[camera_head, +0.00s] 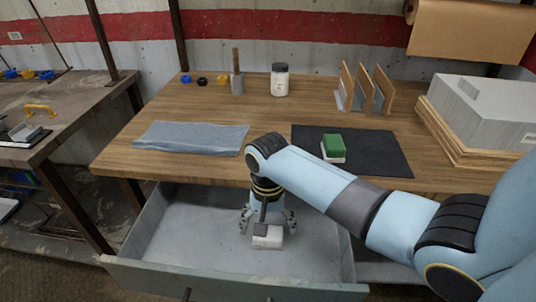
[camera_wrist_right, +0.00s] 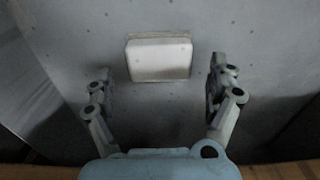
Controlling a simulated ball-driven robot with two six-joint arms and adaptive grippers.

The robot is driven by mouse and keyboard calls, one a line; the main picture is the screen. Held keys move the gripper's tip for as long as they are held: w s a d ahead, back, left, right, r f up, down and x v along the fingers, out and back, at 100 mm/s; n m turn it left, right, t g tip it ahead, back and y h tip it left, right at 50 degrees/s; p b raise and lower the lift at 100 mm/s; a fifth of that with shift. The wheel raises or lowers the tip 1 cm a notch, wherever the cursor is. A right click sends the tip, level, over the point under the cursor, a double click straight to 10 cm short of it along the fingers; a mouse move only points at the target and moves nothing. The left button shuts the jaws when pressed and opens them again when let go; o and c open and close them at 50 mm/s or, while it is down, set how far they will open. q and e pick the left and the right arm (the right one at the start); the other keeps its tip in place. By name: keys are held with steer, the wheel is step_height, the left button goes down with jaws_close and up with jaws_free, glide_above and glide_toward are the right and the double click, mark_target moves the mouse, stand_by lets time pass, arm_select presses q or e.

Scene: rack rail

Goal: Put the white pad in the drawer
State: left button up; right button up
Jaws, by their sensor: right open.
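The white pad (camera_head: 267,237) lies in the open grey drawer (camera_head: 180,234) under the table. In the right wrist view the pad (camera_wrist_right: 159,58) lies on the drawer floor, just beyond and between the spread fingers. My right gripper (camera_head: 268,222) reaches down into the drawer at the pad. In its wrist view the gripper (camera_wrist_right: 162,80) is open, with a gap between each finger and the pad. The arm hides part of the drawer. My left gripper is not in view.
A green and white block (camera_head: 333,148) sits on the dark mat (camera_head: 378,154). A grey cloth (camera_head: 190,137) lies to the left. A white jar (camera_head: 280,80), wooden dividers (camera_head: 363,90) and a grey box (camera_head: 485,108) stand further back. The drawer floor left of the pad is clear.

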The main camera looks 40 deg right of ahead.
step_height(320, 180, up, 10)
steer(key=p, duration=0.1)
steer(key=shift+f, duration=0.2)
stand_by(0.4)
